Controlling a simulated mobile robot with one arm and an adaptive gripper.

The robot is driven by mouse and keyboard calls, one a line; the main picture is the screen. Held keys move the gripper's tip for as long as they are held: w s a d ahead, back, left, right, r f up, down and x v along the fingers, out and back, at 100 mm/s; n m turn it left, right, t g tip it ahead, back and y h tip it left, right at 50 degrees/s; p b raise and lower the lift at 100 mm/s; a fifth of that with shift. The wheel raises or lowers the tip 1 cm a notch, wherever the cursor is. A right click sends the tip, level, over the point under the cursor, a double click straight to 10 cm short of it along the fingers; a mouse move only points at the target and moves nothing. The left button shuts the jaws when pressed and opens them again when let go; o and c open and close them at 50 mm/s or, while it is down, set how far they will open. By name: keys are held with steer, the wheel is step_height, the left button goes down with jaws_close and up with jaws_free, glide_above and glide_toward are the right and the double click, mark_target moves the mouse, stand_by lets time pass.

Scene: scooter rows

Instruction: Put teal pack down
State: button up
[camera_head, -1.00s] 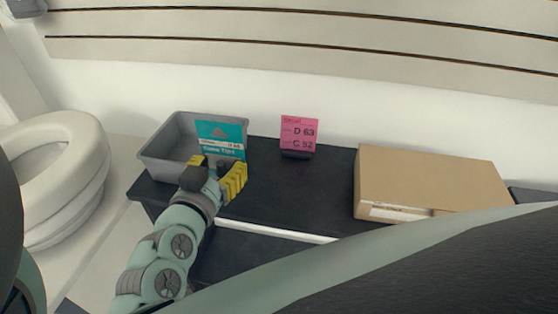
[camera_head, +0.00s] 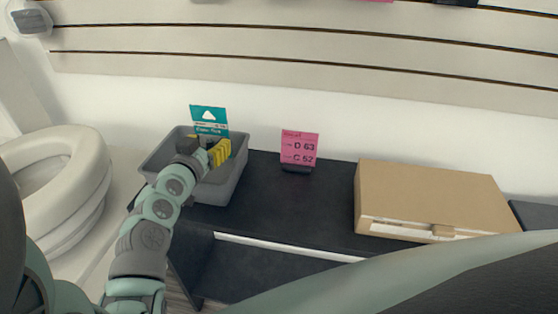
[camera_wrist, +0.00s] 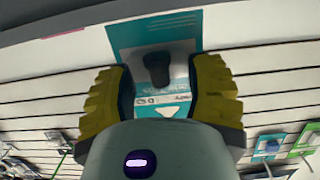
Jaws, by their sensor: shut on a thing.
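The teal pack (camera_head: 209,119) is a flat card with a white mark and pale print. It stands upright at the far side of the grey bin (camera_head: 235,181), its top above the bin's rim. My gripper (camera_head: 207,151) has yellow fingers and is over the bin. In the wrist view my gripper (camera_wrist: 160,95) has its two ridged yellow fingers on either side of the teal pack (camera_wrist: 128,35), shut on it. The pack's lower part is hidden by my gripper in the head view, so I cannot tell whether it touches the bin.
The bin stands at the left end of a black table (camera_head: 290,205). A pink sign (camera_head: 299,148) stands right of the bin, and a cardboard box (camera_head: 430,195) lies farther right. White stacked rings (camera_head: 60,190) are at the left. The table between bin and box is mostly clear.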

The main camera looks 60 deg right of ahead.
steer(key=shift+d+f+b, duration=0.15)
steer(key=shift+f+b, duration=0.65)
steer(key=shift+f, duration=0.95)
steer(key=shift+f, duration=0.15)
steer(key=o, duration=1.2)
steer(key=shift+w, duration=0.1)
steer(key=shift+r, duration=0.25)
steer(key=shift+b+v, duration=1.4)
steer(key=shift+v, duration=4.7)
